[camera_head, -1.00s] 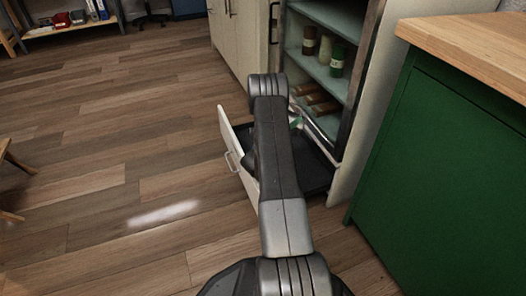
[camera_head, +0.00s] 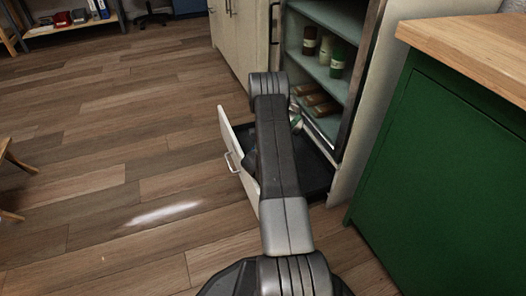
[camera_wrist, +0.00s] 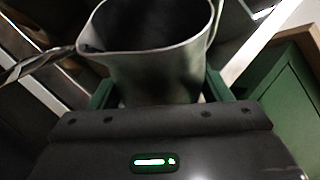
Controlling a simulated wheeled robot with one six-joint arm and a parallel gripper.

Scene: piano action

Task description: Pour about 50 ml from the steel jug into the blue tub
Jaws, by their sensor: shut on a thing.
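The steel jug (camera_wrist: 155,68) fills the upper middle of the wrist view. Its open mouth faces the camera, with the spout toward the left and a dark inside. I cannot tell the liquid level. My gripper (camera_wrist: 160,88) is shut on the jug, with a green finger on either side of its body. In the head view my arm hides most of the gripper and jug; only a small green and pale part shows just right of the arm, above the open drawer. I cannot make out the blue tub in either view.
A pale drawer (camera_head: 238,160) stands open below a shelf unit. Several bottles (camera_head: 337,64) stand or lie on its shelves (camera_head: 318,73). A green cabinet (camera_head: 440,160) with a wooden top (camera_head: 480,50) is close on the right. The wooden floor (camera_head: 110,180) at left is mostly clear.

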